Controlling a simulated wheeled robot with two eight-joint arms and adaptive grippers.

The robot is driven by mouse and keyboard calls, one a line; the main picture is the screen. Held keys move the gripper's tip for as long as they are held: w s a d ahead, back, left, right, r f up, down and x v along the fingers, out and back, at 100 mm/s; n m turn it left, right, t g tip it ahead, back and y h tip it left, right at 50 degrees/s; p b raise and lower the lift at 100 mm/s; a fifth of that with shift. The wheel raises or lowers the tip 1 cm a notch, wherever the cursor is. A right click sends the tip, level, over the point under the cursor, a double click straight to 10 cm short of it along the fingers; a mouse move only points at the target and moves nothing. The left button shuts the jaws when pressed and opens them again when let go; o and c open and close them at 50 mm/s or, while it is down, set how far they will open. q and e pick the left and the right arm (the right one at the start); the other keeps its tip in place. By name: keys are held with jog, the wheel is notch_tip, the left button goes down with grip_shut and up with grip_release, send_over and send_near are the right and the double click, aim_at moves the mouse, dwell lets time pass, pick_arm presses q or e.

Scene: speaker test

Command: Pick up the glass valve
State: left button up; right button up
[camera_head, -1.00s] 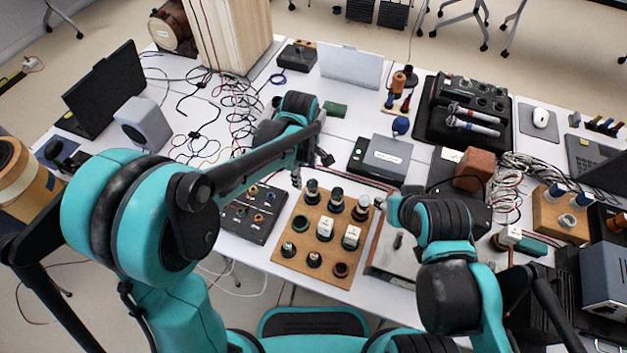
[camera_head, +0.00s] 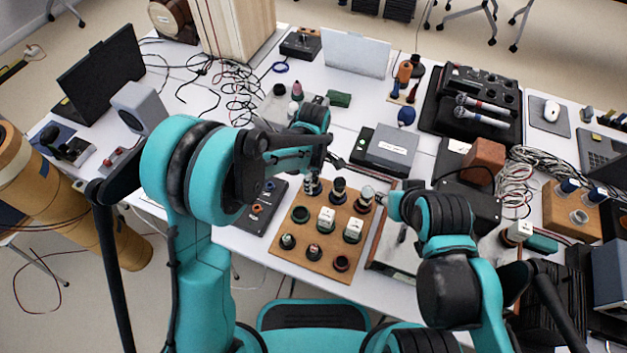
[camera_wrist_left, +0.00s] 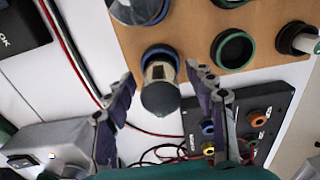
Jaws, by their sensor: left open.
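A wooden board (camera_head: 292,256) holds several valves and sockets in coloured rings. A valve with a dark rounded top and a shiny band, likely the glass valve (camera_wrist_left: 160,88), stands in a blue ring at the board's corner in the left wrist view. In the head view this valve (camera_head: 313,187) is at the board's far left corner, partly covered by my gripper. My left gripper (camera_wrist_left: 160,86) is open, with one finger on each side of the valve, apart from it. Another glass valve (camera_wrist_left: 137,8) is cut off at the top of the wrist view.
A black panel with coloured sockets (camera_wrist_left: 250,120) lies beside the board. Cables (camera_wrist_left: 72,45) run close to the left finger. In the head view a grey box (camera_head: 392,146) lies behind the board, and two microphones (camera_head: 481,113) lie further right.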

pick_arm(q)
jog(key=shift+r, duration=0.1)
jog(key=c, duration=1.3)
jog(key=shift+o, duration=0.2)
